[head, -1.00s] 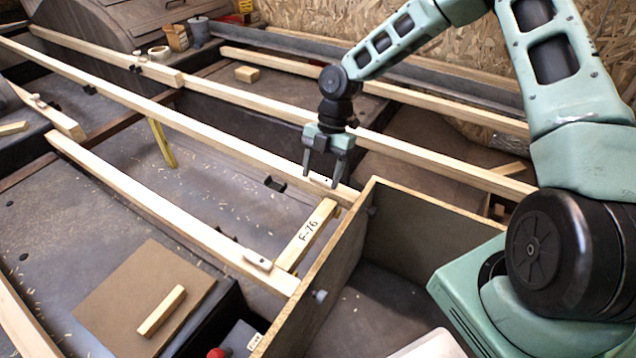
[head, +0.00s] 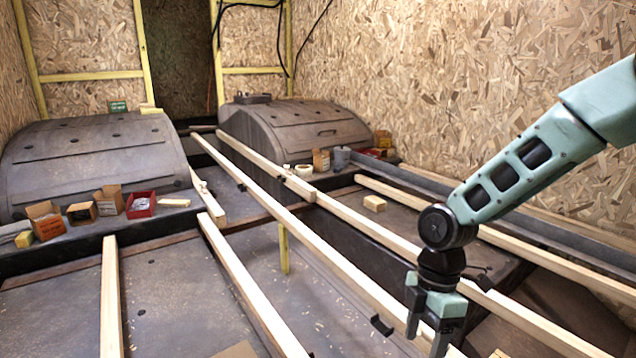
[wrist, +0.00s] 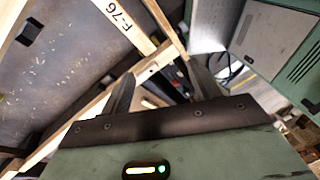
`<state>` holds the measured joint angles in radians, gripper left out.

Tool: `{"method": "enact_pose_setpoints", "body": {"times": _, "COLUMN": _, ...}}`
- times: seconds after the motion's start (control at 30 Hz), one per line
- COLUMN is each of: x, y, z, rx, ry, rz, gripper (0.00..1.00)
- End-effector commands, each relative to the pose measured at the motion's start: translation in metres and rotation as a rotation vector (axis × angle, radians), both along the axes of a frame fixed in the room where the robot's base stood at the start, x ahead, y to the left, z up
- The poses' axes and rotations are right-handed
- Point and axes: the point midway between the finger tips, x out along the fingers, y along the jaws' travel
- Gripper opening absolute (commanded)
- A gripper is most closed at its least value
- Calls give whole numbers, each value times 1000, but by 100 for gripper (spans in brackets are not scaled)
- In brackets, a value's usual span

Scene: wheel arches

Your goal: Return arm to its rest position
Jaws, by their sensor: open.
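My gripper (head: 427,335) hangs from my green arm at the lower right of the head view, pointing down over the long wooden battens. Its fingers are apart with nothing between them. In the wrist view the two dark fingers (wrist: 160,95) are also spread and empty. Beyond them lie wooden strips and a piece marked F-76 (wrist: 118,14), apart from the fingers. The lower ends of the fingers are close to the bottom edge of the head view.
Long battens (head: 290,215) run across the floor. Two dark wheel arches (head: 95,155) stand at the back. Small cardboard boxes (head: 45,220), a red tray (head: 141,204) and a tape roll (head: 304,171) sit near them. A small wood block (head: 374,203) lies between battens. An OSB wall (head: 450,80) bounds the right.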

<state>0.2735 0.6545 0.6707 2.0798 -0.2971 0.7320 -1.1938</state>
Motion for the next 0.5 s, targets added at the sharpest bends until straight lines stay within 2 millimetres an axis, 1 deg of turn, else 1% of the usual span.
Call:
{"method": "enact_pose_setpoints", "body": {"times": 0.03, "x": -14, "y": 9, "z": 11, "rx": -40, "ry": -8, "rz": -45, "gripper": 62}}
{"method": "enact_pose_setpoints", "body": {"times": 0.2, "x": -59, "y": 30, "z": 43, "rx": -148, "ry": -34, "rz": -275, "gripper": 62}}
{"method": "enact_pose_setpoints", "body": {"times": 0.33, "x": -96, "y": 40, "z": 64, "rx": -200, "ry": -67, "rz": -467, "gripper": 62}}
{"method": "enact_pose_setpoints", "body": {"times": 0.5, "x": -140, "y": 47, "z": 86, "rx": -225, "ry": -105, "rz": -716, "gripper": 62}}
